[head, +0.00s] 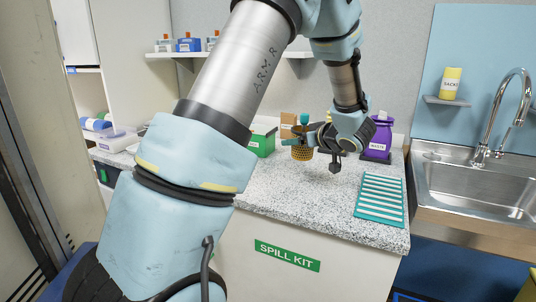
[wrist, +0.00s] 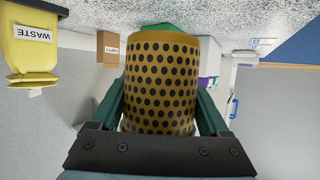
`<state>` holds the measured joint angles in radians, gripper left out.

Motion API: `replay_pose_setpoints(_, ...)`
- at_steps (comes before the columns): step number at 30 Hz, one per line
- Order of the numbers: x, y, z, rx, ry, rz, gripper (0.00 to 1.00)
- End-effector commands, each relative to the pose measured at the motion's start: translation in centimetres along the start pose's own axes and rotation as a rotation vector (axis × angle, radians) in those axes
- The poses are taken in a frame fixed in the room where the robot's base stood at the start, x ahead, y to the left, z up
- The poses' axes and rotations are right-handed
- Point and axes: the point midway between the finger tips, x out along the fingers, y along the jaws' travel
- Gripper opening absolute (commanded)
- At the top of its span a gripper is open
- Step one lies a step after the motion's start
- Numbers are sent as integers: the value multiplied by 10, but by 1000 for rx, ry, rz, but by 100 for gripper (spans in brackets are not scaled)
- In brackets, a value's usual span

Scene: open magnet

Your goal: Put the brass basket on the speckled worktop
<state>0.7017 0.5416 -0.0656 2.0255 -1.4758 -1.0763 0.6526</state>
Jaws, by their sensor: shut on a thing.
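The brass basket (head: 302,152) is a small golden cylinder with dark round holes. My gripper (head: 300,140) is shut on it, with the teal fingers on either side. In the wrist view the basket (wrist: 160,85) fills the middle between the two fingers. The speckled worktop (head: 290,200) is the grey-white counter below and around it. In the head view the basket appears upright over the back part of the worktop. I cannot tell whether its base touches the surface. The worktop also shows along the top of the wrist view (wrist: 110,12).
A green bin (head: 262,140) stands left of the basket and a purple waste bin (head: 380,138) to its right. A cardboard box (head: 288,124) is behind. A teal ribbed mat (head: 380,197) lies at the right front. The front middle of the worktop is clear. A sink (head: 470,190) is farther right.

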Motion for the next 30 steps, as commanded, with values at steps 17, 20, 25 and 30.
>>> replay_pose_setpoints(17, 29, 1, 70, 3, 0, -1, 19)
replay_pose_setpoints(20, 31, 2, 74, 0, 1, 0, 19)
replay_pose_setpoints(25, 31, 2, 74, -1, 1, 0, 19)
replay_pose_setpoints(30, 32, 2, 77, -1, 0, 0, 80)
